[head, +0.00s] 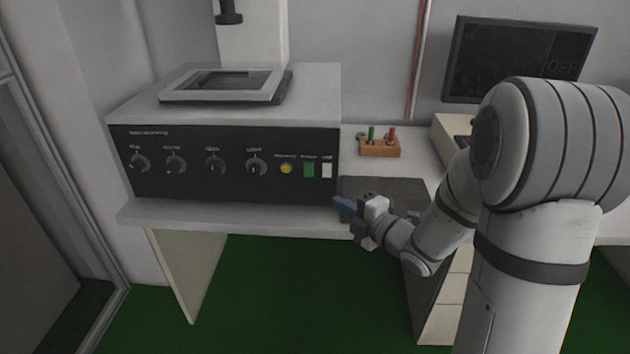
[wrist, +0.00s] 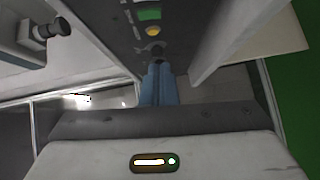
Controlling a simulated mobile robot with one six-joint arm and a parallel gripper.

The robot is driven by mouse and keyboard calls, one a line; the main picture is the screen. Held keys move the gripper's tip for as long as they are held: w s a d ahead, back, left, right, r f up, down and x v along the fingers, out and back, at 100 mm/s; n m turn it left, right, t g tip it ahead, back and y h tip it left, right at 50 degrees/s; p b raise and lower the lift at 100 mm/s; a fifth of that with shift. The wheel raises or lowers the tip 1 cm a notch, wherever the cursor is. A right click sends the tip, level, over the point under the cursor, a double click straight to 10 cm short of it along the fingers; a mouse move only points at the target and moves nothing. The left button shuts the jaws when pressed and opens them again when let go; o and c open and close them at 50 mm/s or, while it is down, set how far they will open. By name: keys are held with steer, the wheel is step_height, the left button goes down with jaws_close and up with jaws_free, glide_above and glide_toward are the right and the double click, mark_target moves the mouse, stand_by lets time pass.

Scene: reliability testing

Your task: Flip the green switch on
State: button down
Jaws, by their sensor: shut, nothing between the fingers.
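The green switch (head: 308,169) is on the right part of the black front panel (head: 200,190) of the machine, between a yellow round button (head: 286,168) and a white switch (head: 326,170). The green switch also shows near the top of the wrist view (wrist: 149,13), with the yellow button (wrist: 153,31) below it. My gripper (head: 340,205) is in front of the desk edge, below and right of the green switch in the head view. Its blue fingers (wrist: 158,80) are together and empty. Whether the fingertips touch the panel is unclear.
Several knobs (head: 214,164) line the panel's left part. A wooden holder (head: 380,148) with small green and red items stands on the desk to the right. A dark monitor (head: 515,62) is behind my arm. The desk edge (head: 240,218) juts out under the panel.

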steer(key=p, duration=0.1)
glide_toward(304, 175)
steer(key=w+a, duration=0.2)
steer(key=a, duration=0.2)
steer(key=shift+w+d, duration=0.1)
steer(key=shift+w, duration=0.5)
